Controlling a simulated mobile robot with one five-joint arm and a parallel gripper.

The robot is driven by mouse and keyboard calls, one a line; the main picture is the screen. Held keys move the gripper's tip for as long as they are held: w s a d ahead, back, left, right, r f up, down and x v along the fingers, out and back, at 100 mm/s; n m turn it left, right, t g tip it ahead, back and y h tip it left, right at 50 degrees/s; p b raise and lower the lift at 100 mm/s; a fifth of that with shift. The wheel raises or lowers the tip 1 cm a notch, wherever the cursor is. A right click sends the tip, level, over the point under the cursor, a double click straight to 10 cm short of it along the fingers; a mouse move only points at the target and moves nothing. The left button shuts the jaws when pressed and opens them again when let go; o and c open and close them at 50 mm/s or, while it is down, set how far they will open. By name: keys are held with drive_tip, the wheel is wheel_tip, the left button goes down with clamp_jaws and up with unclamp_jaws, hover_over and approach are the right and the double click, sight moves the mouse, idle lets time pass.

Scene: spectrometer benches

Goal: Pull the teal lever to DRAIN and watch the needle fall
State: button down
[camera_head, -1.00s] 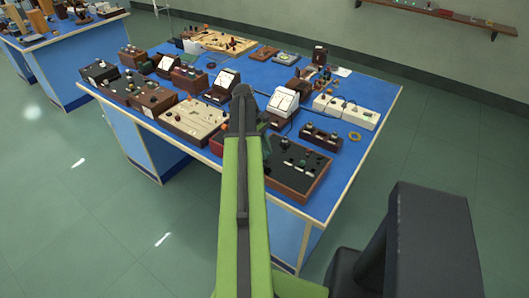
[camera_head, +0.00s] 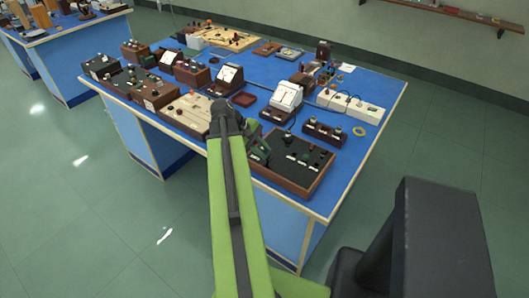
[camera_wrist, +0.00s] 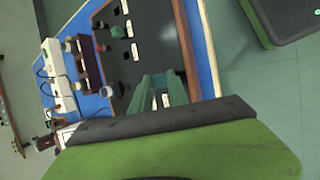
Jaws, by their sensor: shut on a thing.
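A dark panel in a brown wooden frame (camera_head: 312,176) lies at the near edge of the blue bench. It carries several small controls with white labels, and it also shows in the wrist view (camera_wrist: 150,45). My gripper (camera_head: 259,151) is at the panel's left part, partly behind my arm. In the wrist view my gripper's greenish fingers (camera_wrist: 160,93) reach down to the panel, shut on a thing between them. That appears to be the teal lever, mostly hidden by the fingers. A white-faced meter (camera_head: 286,97) stands behind the panel; its needle is too small to read.
A small brown box with knobs (camera_head: 324,132) and a white strip with cables (camera_head: 348,104) stand behind the panel. A second white meter (camera_head: 228,79) and a pale board (camera_head: 190,112) are to the left. A yellow ring (camera_head: 359,131) lies near the right edge.

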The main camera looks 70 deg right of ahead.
drive_tip(key=shift+w+a+f+h, duration=0.1)
drive_tip(key=shift+w+a+h, duration=0.1)
drive_tip(key=shift+h, duration=0.2)
drive_tip(key=c, duration=1.3)
unclamp_jaws()
drive_tip(key=p+v, duration=1.3)
drive_tip(key=v, duration=0.4)
drive_tip(key=shift+w+p, duration=0.25)
drive_tip(key=shift+p, duration=0.05)
